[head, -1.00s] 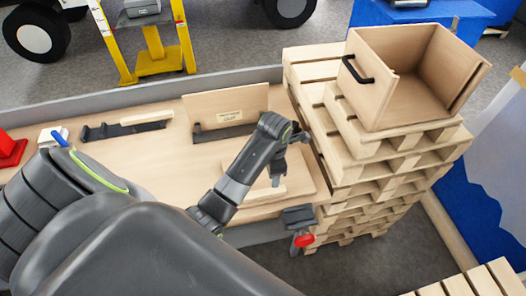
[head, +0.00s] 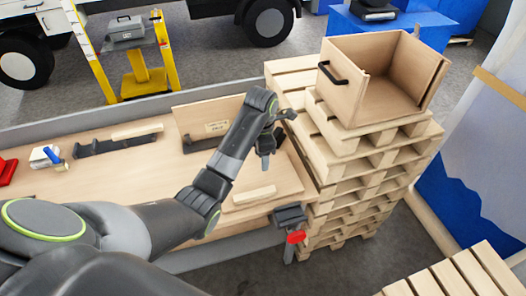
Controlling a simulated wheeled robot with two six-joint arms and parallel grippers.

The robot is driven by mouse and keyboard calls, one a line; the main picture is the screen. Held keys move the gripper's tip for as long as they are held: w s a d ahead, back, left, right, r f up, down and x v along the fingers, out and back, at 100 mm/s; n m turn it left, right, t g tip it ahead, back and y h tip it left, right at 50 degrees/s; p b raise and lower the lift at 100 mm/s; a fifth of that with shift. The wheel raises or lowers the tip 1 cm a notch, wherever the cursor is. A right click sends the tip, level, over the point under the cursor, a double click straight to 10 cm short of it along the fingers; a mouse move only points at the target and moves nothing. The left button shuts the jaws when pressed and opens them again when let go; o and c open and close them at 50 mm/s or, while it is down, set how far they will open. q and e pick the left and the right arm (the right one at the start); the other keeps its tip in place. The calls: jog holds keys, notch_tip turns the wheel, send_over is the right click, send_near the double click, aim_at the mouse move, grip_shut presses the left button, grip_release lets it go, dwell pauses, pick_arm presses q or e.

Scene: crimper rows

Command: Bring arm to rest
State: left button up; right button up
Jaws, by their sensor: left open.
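My left arm reaches in from the lower left across the wooden workbench (head: 110,185). My left gripper (head: 275,140) is open and empty, above the right end of the bench near the pallet stack. Beneath it on the bench is a flat wooden board (head: 285,178) with a small light wooden strip (head: 254,194) on it. A wooden panel with a label (head: 190,120) stands upright behind the arm, partly hidden by it. My right gripper is not in view.
A stack of pallets (head: 350,185) stands right of the bench, with an open wooden box (head: 385,80) on top. A clamp with a red handle (head: 296,237) sits at the bench's front edge. A dark rail (head: 115,143) lies on the bench's left part.

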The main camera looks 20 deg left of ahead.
pick_arm(q)
jog(key=s+a+f+m+t, duration=0.1)
jog(key=s+a+f+m, duration=0.1)
jog(key=s+f+m, duration=0.5)
jog(key=s+a+f+m+t, duration=0.1)
jog(key=s+a+m, duration=0.1)
jog(key=s+m, duration=0.6)
jog(key=s+a+r+m+t+y, duration=0.1)
jog(key=s+r+m, duration=0.1)
jog(key=s+m, duration=0.5)
jog(key=s+a+r+m+t+y, duration=0.1)
jog(key=s+a+r+m, duration=0.15)
jog(key=s, duration=0.95)
notch_tip(320, 180, down, 35)
jog(key=a+m+g+b, duration=0.1)
jog(key=g+b, duration=0.1)
jog(key=b, duration=0.6)
jog(key=s+f+b, duration=0.3)
jog(key=s+f, duration=0.4)
jog(key=f, duration=0.3)
jog(key=s+d+f+h+b, duration=0.1)
jog(key=s+f+b, duration=0.2)
jog(key=s+f, duration=0.5)
notch_tip(320, 180, down, 2)
jog(key=shift+d+f+g, duration=0.15)
jog(key=shift+f+g, duration=0.1)
jog(key=shift+g, duration=0.15)
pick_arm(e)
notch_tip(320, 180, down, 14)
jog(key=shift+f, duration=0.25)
